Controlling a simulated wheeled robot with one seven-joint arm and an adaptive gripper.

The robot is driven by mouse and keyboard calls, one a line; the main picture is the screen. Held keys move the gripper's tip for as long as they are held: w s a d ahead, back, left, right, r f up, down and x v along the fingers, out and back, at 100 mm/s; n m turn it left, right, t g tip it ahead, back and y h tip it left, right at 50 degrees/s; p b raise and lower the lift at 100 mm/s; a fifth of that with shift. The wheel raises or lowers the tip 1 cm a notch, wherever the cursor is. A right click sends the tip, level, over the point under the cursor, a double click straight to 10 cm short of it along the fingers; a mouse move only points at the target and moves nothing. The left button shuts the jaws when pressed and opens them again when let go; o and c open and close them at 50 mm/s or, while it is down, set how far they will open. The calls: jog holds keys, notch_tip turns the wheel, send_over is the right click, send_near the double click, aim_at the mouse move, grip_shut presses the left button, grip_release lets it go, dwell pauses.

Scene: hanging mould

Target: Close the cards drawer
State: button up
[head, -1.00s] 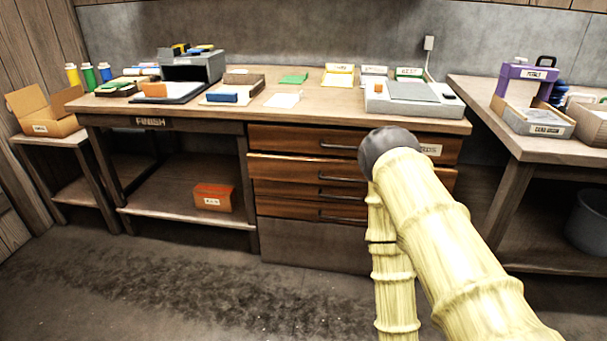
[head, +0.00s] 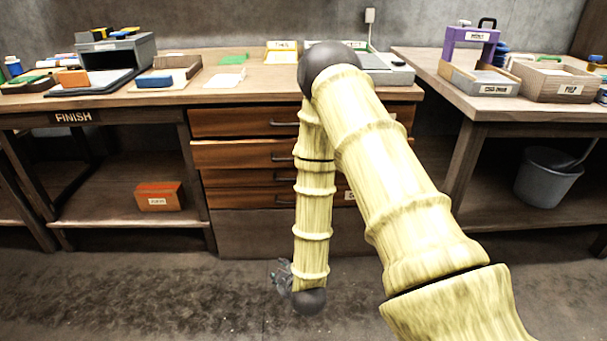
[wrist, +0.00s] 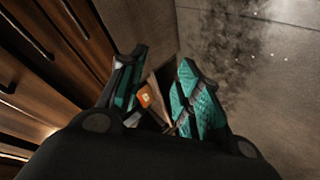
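The bench's drawer stack shows a top drawer (head: 230,122), whose label is hidden behind my arm. The second drawer (head: 230,156) shows a pale top edge and seems to stand out a little from the others. I cannot read which drawer is the cards drawer now. My gripper (head: 283,274) is low in front of the stack, near the floor, mostly hidden by my arm. In the wrist view my gripper (wrist: 160,65) has its teal-padded fingers apart with nothing held. Drawer fronts with dark handles (wrist: 85,25) lie to its left, apart from it.
An orange box (head: 160,196) sits on the lower shelf left of the drawers and shows between the fingers in the wrist view (wrist: 148,97). A second table (head: 470,100) stands to the right, with a grey bucket (head: 548,178) underneath. The floor before the drawers is clear.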

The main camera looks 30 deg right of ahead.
jog(key=w+d+r+n+t+h+b, duration=0.2)
jog(key=w+d+r+t+h+b, duration=0.15)
jog(key=w+d+r, duration=0.4)
jog(key=w+d+r+n+t+h+b, duration=0.25)
jog(key=w+d+r+h, duration=0.2)
jog(key=d+r, duration=0.55)
jog(key=shift+t, duration=0.3)
jog(key=shift+w+d+r+b, duration=0.55)
jog(key=shift+w+r, duration=0.15)
jog(key=shift+w, duration=0.7)
jog(key=shift+w+d+r+b, duration=0.55)
jog(key=shift+w+r, duration=0.2)
jog(key=shift+w, duration=0.6)
jog(key=shift+w+d+r+b, duration=0.45)
jog(key=shift+w+d+r, duration=0.2)
jog(key=shift+w, duration=0.75)
jog(key=shift+a, duration=0.1)
grip_shut()
